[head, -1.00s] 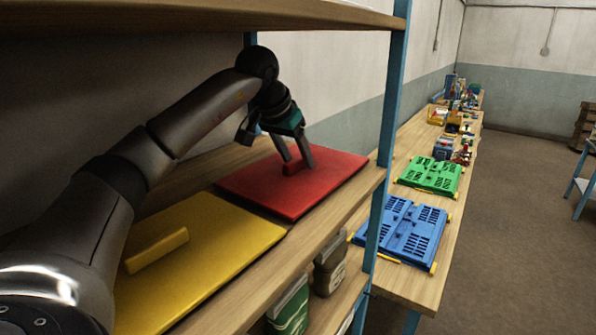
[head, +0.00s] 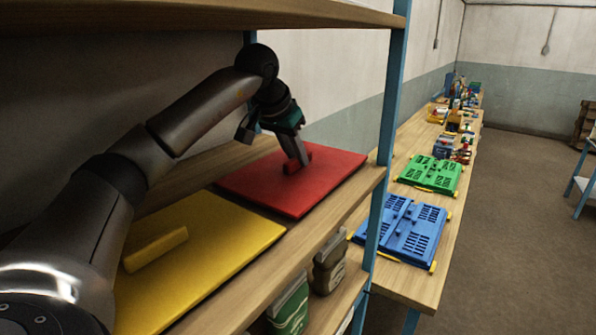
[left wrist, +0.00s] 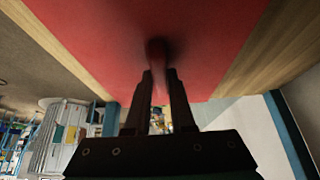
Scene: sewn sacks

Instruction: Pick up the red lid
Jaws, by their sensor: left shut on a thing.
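The red lid (head: 320,188) lies flat on the wooden shelf, with a raised red handle bar in its middle. My left gripper (head: 301,160) reaches down from above with its fingers at that handle and is shut on it. The left wrist view shows the red lid (left wrist: 100,35) filling the upper middle. There the handle (left wrist: 157,55) sits between the tips of my left gripper (left wrist: 159,73). The lid still rests on the shelf. My right gripper is in neither view.
A yellow lid (head: 215,245) with its own handle lies on the same shelf, left of the red one. An upper shelf board (head: 200,14) is overhead and a blue post (head: 388,110) stands to the right. Sacks (head: 328,262) sit below. A long table (head: 410,285) holds folded blue and green crates.

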